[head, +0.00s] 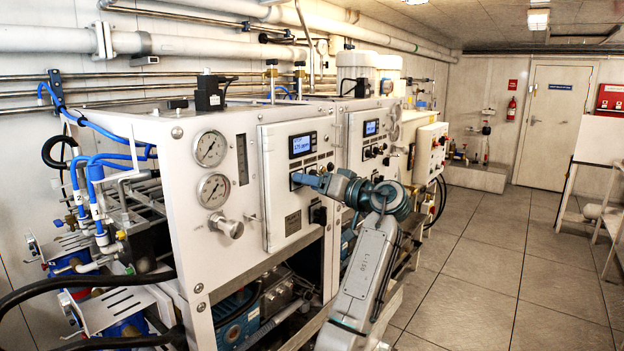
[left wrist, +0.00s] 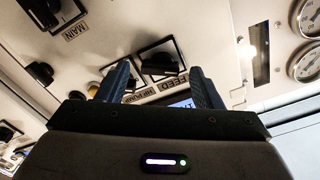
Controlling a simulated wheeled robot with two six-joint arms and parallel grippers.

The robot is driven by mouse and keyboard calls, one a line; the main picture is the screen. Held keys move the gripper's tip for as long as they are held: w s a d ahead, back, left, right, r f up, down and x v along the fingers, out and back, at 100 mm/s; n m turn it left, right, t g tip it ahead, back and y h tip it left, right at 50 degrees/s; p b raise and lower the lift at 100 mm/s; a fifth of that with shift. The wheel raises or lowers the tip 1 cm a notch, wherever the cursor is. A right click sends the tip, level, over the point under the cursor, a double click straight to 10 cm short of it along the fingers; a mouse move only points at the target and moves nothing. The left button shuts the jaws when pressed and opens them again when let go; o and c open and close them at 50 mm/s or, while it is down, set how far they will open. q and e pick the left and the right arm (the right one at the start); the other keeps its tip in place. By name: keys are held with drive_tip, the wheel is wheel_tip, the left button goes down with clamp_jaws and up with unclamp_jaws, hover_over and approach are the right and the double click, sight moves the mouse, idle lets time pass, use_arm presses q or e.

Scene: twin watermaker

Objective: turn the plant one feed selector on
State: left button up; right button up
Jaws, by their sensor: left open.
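The plant one feed selector (left wrist: 160,62) is a black knob on a dark square plate, beside the FEED label (left wrist: 172,84), which shows upside down in the left wrist view. My left gripper (left wrist: 160,82) is open, its two dark fingers on either side of the label and the knob beyond them. I cannot tell whether they touch it. In the head view my left gripper (head: 300,179) is at the nearest control panel (head: 285,220), just below its lit display (head: 302,145), and hides the selector there. My right gripper is not in view.
Beside the feed selector are an HP PUMP label (left wrist: 138,95) and a MAIN knob (left wrist: 42,10). Two pressure gauges (head: 210,148) are left of the panel. A second similar unit (head: 370,145) stands behind. The tiled floor (head: 480,270) at right is clear.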

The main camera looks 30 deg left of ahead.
use_arm(q)
drive_tip(key=shift+a, duration=0.25)
drive_tip(key=c, duration=1)
